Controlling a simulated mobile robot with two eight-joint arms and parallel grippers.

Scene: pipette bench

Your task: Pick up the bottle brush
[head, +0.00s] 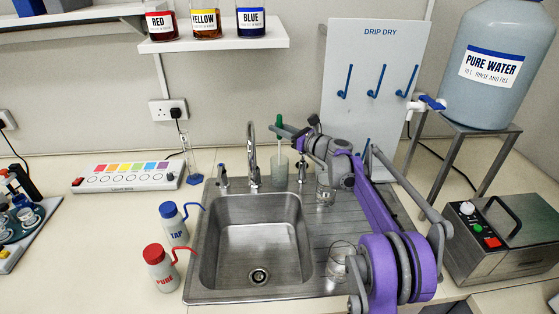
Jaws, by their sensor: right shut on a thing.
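The bottle brush (280,146) stands upright behind the sink, with a green top end and a pale stem. Its lower end is in a greenish cup (278,173) beside the tap; the bristles are hard to make out. My right gripper (281,130) reaches in from the right and is shut on the brush near its green end. The jaws partly hide the brush there. My left gripper is not in view.
The sink (206,262) and tall tap (252,160) are left of my right arm. Glass beakers (338,262) stand on the drainer. A drip-dry board (343,60) stands behind. TAP (175,226) and PURE (160,270) bottles stand left of the sink.

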